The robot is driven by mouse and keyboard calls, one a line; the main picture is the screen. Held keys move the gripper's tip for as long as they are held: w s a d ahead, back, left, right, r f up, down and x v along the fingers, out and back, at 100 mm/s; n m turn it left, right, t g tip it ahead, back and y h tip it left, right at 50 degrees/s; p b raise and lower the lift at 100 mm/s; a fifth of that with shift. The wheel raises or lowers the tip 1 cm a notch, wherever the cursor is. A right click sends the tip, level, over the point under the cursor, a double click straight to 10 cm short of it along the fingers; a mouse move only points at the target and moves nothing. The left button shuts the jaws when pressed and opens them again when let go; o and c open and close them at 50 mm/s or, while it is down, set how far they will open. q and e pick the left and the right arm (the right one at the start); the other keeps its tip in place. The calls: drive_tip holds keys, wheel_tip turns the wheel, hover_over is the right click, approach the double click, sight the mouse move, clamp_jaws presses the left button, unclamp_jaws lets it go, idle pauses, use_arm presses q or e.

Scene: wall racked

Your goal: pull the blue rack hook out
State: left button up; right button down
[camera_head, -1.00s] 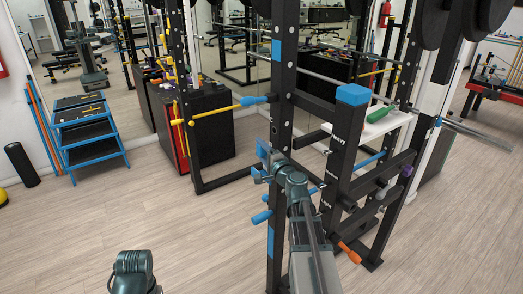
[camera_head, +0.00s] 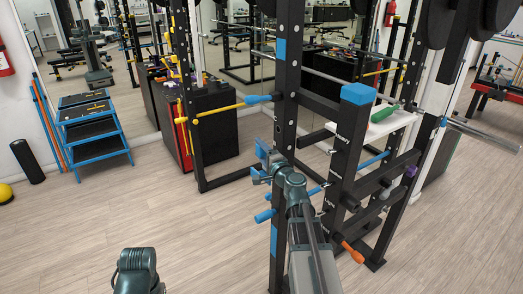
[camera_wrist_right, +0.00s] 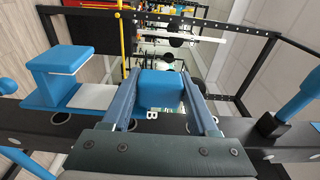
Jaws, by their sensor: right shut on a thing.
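The blue rack hook (camera_head: 262,150) sits at the black rack upright (camera_head: 287,110). In the right wrist view its blue block (camera_wrist_right: 160,88) lies between the two fingers. A blue lip with a pale pad (camera_wrist_right: 60,62) shows to the left, close to the dark upright; whether it joins the block is hidden by the left finger. My right gripper (camera_head: 264,168) is shut on the hook beside the upright. How far the hook sits in the upright's holes cannot be told.
A blue-capped black post (camera_head: 357,94) stands to the right.

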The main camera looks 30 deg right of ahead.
drive_tip(key=shift+a, duration=0.6)
idle(0.4)
drive_tip(key=shift+s+a, duration=0.1)
drive_tip(key=shift+a, duration=0.75)
drive_tip(key=shift+r, duration=0.15)
wheel_tip(320, 180, up, 8)
drive_tip(key=p, duration=0.8)
idle(0.4)
